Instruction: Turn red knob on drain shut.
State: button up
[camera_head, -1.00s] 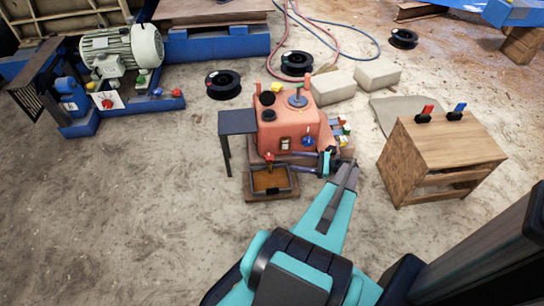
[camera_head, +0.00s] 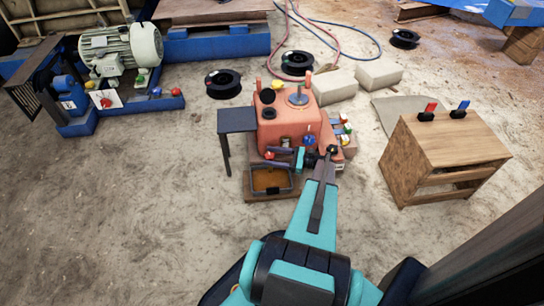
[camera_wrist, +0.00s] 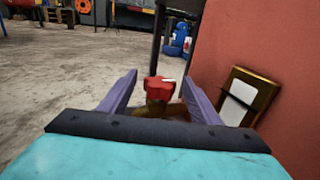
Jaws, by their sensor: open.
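The red knob (camera_head: 270,155) sits on the drain, low on the front of the orange-red machine (camera_head: 272,130), just above a tray of brown liquid (camera_head: 271,181). In the wrist view the lobed red knob (camera_wrist: 160,84) shows on a brass-coloured drain body, part of which my gripper's base hides. My gripper (camera_head: 279,152) is beside the machine front, pointing left at the knob. Its two purple fingers (camera_wrist: 159,78) are open, one on each side of the knob. I see no clear contact; the depth between fingers and knob is hard to tell.
The red machine wall with a framed gauge or window (camera_wrist: 239,96) stands close on my gripper's right in the wrist view. A dark small table (camera_head: 237,120) stands left of the machine. A wooden cabinet (camera_head: 447,150) stands to the right.

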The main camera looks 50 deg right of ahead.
jog(key=shift+w+a, duration=0.3)
jog(key=shift+w, duration=0.15)
